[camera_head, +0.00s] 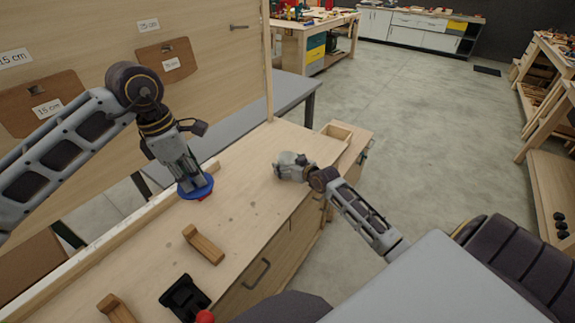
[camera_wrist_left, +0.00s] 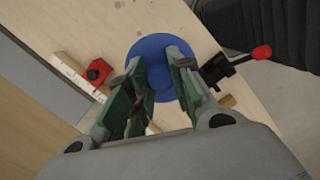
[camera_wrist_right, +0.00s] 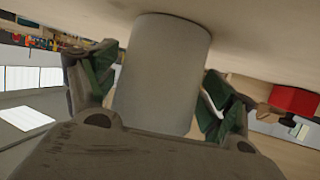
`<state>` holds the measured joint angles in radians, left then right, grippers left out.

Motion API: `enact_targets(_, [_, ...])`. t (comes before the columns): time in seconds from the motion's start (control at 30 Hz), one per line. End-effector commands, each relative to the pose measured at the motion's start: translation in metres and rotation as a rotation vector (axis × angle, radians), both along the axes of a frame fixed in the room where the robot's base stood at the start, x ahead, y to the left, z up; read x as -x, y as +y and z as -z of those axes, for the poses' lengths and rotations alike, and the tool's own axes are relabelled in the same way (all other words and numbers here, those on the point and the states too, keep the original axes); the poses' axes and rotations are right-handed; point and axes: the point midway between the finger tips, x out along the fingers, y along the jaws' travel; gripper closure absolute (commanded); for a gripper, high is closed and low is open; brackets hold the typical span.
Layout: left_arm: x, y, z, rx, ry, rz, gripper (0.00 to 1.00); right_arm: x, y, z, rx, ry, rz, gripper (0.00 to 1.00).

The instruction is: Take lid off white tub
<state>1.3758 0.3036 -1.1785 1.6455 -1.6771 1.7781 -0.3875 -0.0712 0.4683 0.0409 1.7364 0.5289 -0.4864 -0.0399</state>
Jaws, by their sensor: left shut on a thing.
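A blue round lid (camera_head: 197,190) is under my left gripper (camera_head: 186,176), low over the bench or on it; I cannot tell which. In the left wrist view the blue lid (camera_wrist_left: 160,60) is a flat disc, and the fingers of my left gripper (camera_wrist_left: 158,88) are closed over its middle. The part they grip is hidden. The white tub (camera_wrist_right: 162,75) stands between the spread fingers of my right gripper (camera_wrist_right: 160,95). In the head view my right gripper (camera_head: 292,166) is near the bench's right part and mostly hides the tub.
The wooden bench (camera_head: 240,205) has bare room between the arms. Wooden handle-like blocks (camera_head: 204,244) and a black device with a red knob (camera_head: 186,298) lie nearer. A small red object (camera_wrist_left: 97,71) is beside the lid. A panel wall (camera_head: 215,60) rises behind.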

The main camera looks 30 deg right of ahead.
Motion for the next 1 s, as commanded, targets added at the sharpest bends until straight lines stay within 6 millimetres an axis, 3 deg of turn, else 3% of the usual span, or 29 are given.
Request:
enact_targets(0.57, [0.000,0.000,-0.001,0.000,0.000,0.000,1.00,0.004,0.000,-0.004,0.000,-0.001,0.000,0.12])
enact_targets(1.0, [0.000,0.000,-0.001,0.000,0.000,0.000,1.00,0.034,-0.003,-0.016,0.000,0.001,0.000,0.12])
